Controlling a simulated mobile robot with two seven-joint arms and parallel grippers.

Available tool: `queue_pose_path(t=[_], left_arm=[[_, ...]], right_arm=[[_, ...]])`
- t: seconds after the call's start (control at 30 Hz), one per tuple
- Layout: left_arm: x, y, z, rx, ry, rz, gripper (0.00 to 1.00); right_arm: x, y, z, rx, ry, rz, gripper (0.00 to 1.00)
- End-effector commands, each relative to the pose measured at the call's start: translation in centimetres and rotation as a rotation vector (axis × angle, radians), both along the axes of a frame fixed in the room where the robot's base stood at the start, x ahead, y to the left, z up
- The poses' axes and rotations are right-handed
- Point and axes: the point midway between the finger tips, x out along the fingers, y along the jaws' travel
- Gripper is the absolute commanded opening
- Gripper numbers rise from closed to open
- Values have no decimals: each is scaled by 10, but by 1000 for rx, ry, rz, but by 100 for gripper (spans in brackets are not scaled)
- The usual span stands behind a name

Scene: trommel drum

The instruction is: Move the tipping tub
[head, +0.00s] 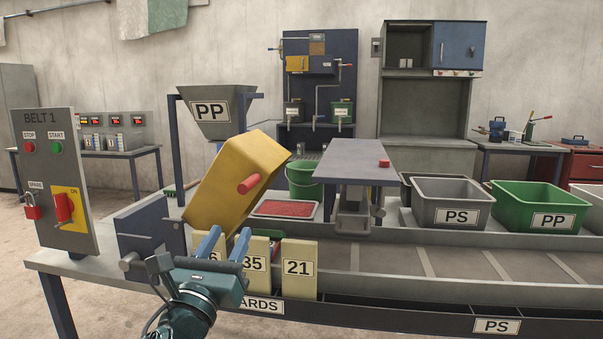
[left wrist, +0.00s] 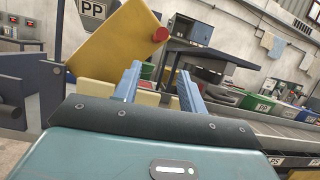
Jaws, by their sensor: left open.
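The tipping tub (head: 228,185) is yellow, with a red knob (head: 249,184) on its side. It stands tilted above the left end of the bench, beside a dark blue bracket (head: 148,230). My left gripper (head: 224,238) is open and empty, in front of and below the tub in the head view. In the left wrist view the open fingers (left wrist: 159,76) point toward the tub (left wrist: 112,45), and its red knob (left wrist: 160,34) shows above and between them. I cannot tell whether a finger touches the tub. My right gripper is not in view.
Upright yellow cards (head: 299,268) stand just right of my left gripper. A red-filled tray (head: 285,209) and a green bucket (head: 304,180) are behind. A BELT 1 panel (head: 52,160) stands left, a PP hopper (head: 212,108) behind. The belt (head: 450,264) runs right.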

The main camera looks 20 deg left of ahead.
Motion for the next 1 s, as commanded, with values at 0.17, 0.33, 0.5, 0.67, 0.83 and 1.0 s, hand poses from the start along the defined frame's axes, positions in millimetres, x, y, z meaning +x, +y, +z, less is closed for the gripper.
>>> queue_pose_path(t=[0.17,0.33,0.5,0.67,0.83,1.0], left_arm=[[3,11,22,85,-14,74,41],[23,16,30,83,-15,73,41],[56,23,44,81,-15,72,41],[85,29,55,79,-13,69,41],[107,34,64,80,-12,69,41],[116,36,67,80,-11,68,41]], right_arm=[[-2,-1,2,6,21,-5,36],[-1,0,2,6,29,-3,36],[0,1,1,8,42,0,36],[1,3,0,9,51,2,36],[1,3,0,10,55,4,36],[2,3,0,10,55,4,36]])
